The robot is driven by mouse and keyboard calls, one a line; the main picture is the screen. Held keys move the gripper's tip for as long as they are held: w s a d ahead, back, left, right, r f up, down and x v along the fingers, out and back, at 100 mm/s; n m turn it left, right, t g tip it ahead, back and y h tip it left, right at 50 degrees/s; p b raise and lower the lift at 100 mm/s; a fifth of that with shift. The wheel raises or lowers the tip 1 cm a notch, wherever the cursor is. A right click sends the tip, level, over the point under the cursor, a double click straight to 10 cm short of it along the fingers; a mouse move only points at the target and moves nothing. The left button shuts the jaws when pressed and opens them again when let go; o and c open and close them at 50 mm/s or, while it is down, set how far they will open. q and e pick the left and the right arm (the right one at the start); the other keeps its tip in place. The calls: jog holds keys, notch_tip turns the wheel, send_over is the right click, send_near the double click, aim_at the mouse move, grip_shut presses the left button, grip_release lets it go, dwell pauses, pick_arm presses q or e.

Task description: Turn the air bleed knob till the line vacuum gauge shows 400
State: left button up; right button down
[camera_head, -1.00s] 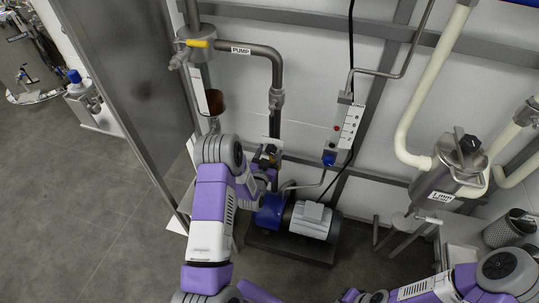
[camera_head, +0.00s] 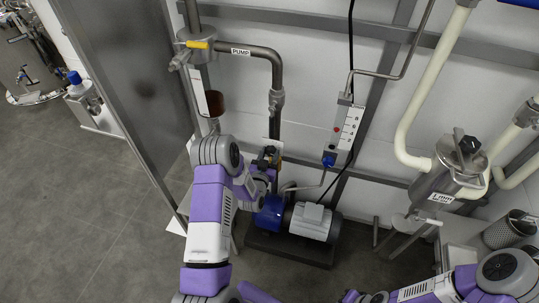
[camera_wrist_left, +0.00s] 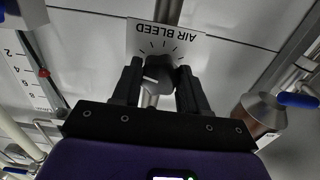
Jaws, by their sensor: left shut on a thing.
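The air bleed knob (camera_wrist_left: 158,72) is dark and round, with a pale mark on its left side in the left wrist view. It sits below the AIR BLEED plate (camera_wrist_left: 166,42), which shows upside down with dial ticks around the knob. My left gripper (camera_wrist_left: 160,82) is shut on the knob, one dark finger on each side. In the head view my left gripper (camera_head: 267,160) is small, in front of the pipe above the pump. A white scale (camera_head: 348,125) with a red marker shows right of it; I cannot tell if this is the line vacuum gauge. No reading of 400 is legible.
The blue and grey pump (camera_head: 310,222) stands on the floor below the gripper. A PUMP-labelled pipe (camera_head: 258,50) runs above it. A steel vessel (camera_head: 452,170) stands at right. Grey floor at left is open.

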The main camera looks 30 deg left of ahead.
pick_arm(q)
jog(key=o, duration=1.1)
jog(key=shift+c, duration=0.2)
jog(key=p+v, duration=0.1)
jog(key=v, duration=0.6)
jog(key=shift+s+p, duration=0.35)
jog(key=shift+p, duration=0.05)
jog(key=shift+d, duration=0.1)
